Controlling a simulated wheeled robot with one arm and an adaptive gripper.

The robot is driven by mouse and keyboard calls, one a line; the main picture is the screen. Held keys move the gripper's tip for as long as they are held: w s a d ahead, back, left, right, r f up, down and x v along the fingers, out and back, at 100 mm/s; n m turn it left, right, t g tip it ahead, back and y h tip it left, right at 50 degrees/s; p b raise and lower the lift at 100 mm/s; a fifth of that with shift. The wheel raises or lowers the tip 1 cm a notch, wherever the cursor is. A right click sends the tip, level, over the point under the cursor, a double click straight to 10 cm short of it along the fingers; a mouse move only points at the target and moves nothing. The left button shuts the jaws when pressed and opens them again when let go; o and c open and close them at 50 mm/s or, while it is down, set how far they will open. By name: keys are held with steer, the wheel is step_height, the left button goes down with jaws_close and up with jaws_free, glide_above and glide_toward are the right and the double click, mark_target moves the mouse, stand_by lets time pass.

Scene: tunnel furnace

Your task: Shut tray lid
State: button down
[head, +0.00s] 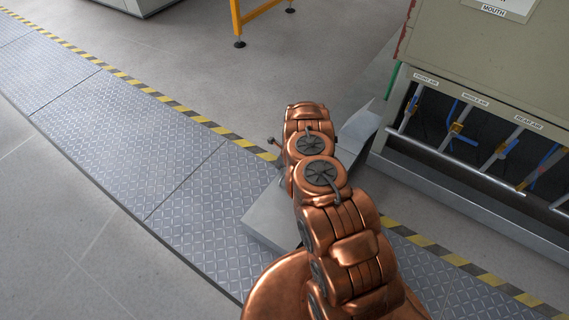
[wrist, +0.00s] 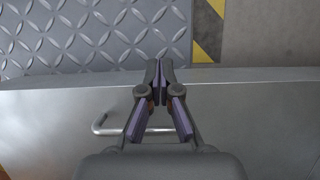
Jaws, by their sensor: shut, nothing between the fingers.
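A grey metal tray (head: 268,222) sits low on the tread-plate walkway, partly hidden behind my copper arm. A grey panel (head: 360,128), which looks like its raised lid, slants up on the far side of my arm. In the wrist view a smooth grey metal surface (wrist: 45,125) with a silver bar handle (wrist: 98,126) fills the lower part; I cannot tell whether it is lid or tray. My gripper (wrist: 158,68) is shut and empty, its tips over the surface's far edge. The fingers cover part of the handle; contact is unclear. The head view hides the fingers.
A beige furnace cabinet (head: 485,70) with pipes and valves (head: 457,130) stands close on the right. A yellow-black striped line (head: 150,90) borders the walkway (head: 110,140). A yellow frame leg (head: 238,22) stands at the back.

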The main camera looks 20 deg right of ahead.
steer(key=shift+f, duration=0.2)
steer(key=shift+r, duration=0.1)
stand_by(0.4)
steer(key=w+a+r+p, duration=0.3)
steer(key=w+r, duration=0.3)
steer(key=r, duration=0.5)
steer(key=shift+a+p, duration=0.35)
